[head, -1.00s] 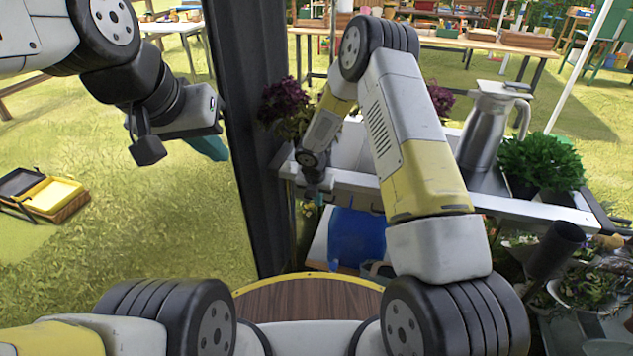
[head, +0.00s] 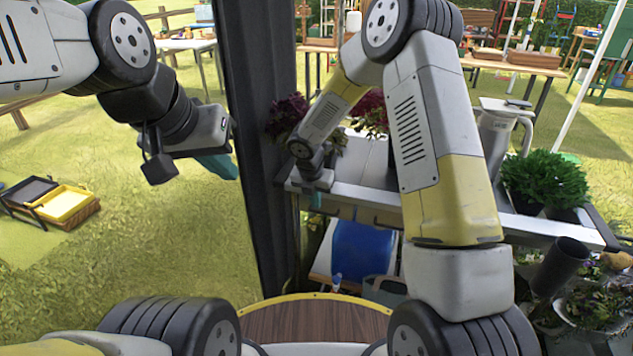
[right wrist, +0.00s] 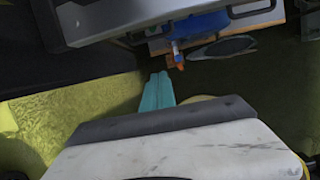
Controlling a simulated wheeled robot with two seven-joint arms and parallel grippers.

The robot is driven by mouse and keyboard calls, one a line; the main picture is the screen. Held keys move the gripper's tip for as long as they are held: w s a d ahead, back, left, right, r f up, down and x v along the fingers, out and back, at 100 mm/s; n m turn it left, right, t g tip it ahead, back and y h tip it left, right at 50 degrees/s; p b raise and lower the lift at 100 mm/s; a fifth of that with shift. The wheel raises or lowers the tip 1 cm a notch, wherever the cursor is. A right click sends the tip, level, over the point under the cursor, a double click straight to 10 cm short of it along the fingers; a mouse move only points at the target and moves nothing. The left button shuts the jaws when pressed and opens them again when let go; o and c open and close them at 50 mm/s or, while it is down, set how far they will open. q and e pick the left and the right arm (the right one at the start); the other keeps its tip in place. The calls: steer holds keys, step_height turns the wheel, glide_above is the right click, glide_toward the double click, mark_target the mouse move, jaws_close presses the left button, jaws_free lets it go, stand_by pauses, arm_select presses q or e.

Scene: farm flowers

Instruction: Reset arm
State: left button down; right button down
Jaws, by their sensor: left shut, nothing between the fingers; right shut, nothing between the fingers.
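My left gripper (head: 218,165) hangs at the left in the head view, over the grass. Its teal fingers are shut and empty, pointing down to the right. My right arm bends up and away from me. My right gripper (head: 316,200) is small in the head view, by the front left edge of the metal-topped table (head: 375,205). In the right wrist view its teal fingers (right wrist: 158,90) are together with nothing between them.
A dark post (head: 262,150) stands between my arms. The table holds a metal pitcher (head: 494,135), green plants (head: 545,180) and dark red plants (head: 370,112). A blue object (head: 357,248) is below it.

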steer(key=s+d+r+m, duration=0.4)
steer(key=r+m, duration=0.1)
steer(key=r, duration=0.2)
steer(key=s+d+r+m+t, duration=0.1)
steer(key=s+d+r+m, duration=0.25)
steer(key=r+m, duration=0.35)
steer(key=s+d+r+m, duration=0.3)
steer(key=d+r+m, duration=0.1)
steer(key=r, duration=0.4)
steer(key=s+d+r+m+t+y, duration=0.1)
steer(key=s+r+m, duration=0.3)
steer(key=s+m, duration=0.3)
steer(key=s+d+r+m+t+y, duration=0.1)
steer(key=s+r+m, duration=0.3)
steer(key=s+m, duration=0.4)
steer(key=s+y, duration=0.1)
steer(key=s, duration=0.2)
steer(key=shift+d+m, duration=0.15)
steer(key=shift+m, duration=0.15)
